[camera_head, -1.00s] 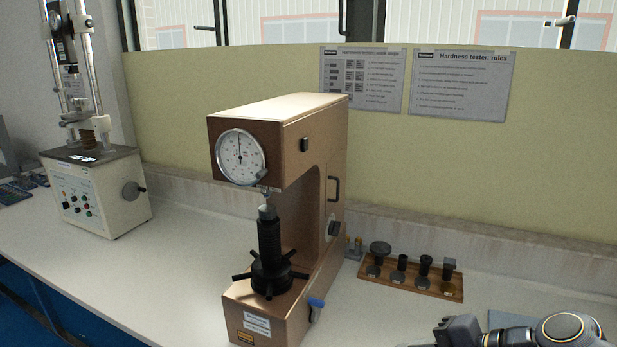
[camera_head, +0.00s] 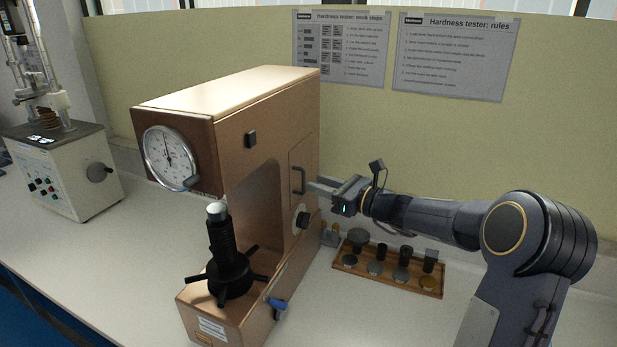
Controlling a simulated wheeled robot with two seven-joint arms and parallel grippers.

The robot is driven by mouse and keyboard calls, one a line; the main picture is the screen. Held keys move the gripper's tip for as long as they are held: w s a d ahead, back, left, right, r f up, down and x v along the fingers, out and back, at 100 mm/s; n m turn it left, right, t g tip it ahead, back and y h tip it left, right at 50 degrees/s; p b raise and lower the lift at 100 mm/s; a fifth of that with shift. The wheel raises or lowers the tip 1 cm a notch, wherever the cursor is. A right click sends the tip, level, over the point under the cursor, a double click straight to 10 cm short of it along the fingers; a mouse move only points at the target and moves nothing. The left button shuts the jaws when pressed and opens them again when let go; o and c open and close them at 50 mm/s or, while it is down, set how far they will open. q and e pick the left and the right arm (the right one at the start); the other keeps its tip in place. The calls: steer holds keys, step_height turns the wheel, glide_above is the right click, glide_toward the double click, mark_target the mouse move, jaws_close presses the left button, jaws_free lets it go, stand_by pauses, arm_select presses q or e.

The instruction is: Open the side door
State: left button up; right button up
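The copper-coloured hardness tester (camera_head: 270,110) stands on the bench. Its side door (camera_head: 304,160) is a panel on the right side, lying flush and closed. A dark upright door handle (camera_head: 298,180) is on the panel. My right gripper (camera_head: 313,187) reaches in from the right, its fingertips close beside the handle at about its height. I cannot tell whether they touch it or how far apart the fingers are. My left gripper is out of view.
A wooden tray (camera_head: 437,292) with several dark anvils stands below my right arm. A black knob (camera_head: 303,220) is under the door, and a blue-tipped lever (camera_head: 277,304) sticks out lower down. Another testing machine (camera_head: 65,175) stands at the left. The bench between them is clear.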

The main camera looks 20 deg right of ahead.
mark_target(300, 157)
steer(key=x, duration=0.3)
steer(key=shift+w+p, duration=0.15)
steer(key=shift+p, duration=0.15)
steer(key=shift+c, duration=0.3)
jaws_close()
